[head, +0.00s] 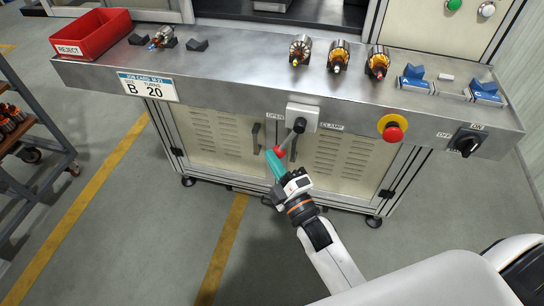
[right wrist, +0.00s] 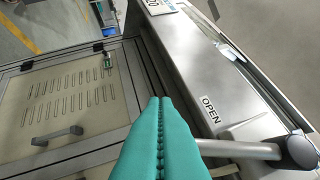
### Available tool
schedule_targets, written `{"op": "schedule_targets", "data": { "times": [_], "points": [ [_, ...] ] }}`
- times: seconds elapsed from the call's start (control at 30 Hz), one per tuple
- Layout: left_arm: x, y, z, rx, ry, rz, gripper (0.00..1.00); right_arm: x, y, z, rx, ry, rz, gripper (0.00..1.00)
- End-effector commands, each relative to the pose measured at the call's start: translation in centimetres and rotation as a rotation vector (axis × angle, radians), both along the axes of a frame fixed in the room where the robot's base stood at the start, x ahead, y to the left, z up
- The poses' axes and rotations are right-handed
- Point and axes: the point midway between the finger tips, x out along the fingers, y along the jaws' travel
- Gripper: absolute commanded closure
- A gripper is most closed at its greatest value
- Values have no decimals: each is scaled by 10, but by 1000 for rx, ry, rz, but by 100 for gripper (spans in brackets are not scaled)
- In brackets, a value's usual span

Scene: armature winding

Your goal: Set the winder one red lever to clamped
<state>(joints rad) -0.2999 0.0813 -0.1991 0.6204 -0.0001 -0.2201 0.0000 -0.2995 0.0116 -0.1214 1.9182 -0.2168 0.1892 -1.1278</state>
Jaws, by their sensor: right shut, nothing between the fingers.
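The red lever (head: 280,151) hangs from a pale box (head: 302,116) on the bench front. Its arm slants down and left from a dark round hub, towards the side of the OPEN label. The CLAMP label (head: 331,127) is right of the box. My right gripper (head: 269,154) has teal fingers, shut and empty, with the tips just left of the lever's red end. In the right wrist view the shut fingers (right wrist: 160,110) lie beside the lever's grey arm (right wrist: 238,149). I cannot tell whether they touch. My left gripper is not in view.
A red emergency button (head: 393,133) and a black OFF/ON switch (head: 466,140) are on the bench front to the right. Several armatures (head: 339,57) and a red REJECT bin (head: 93,34) stand on the bench top. Cabinet doors (head: 220,136) are below.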

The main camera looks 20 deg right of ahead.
Motion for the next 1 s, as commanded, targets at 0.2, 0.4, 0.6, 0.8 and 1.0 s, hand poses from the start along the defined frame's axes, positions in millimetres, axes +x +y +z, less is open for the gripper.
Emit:
{"op": "schedule_targets", "data": {
  "times": [0.2, 0.4, 0.6, 0.8, 1.0],
  "points": [
    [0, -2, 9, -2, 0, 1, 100, -2, -3, 0, -28, 19, -1, 100],
    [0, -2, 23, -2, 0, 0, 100, -5, -8, 0, -75, 51, -1, 100],
    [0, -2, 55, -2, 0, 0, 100, -12, -19, 0, -179, 121, -1, 100],
    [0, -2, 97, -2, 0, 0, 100, -23, -35, -1, -332, 224, -1, 100],
    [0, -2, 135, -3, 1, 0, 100, -33, -50, -1, -477, 320, 0, 100]
  ]
}}
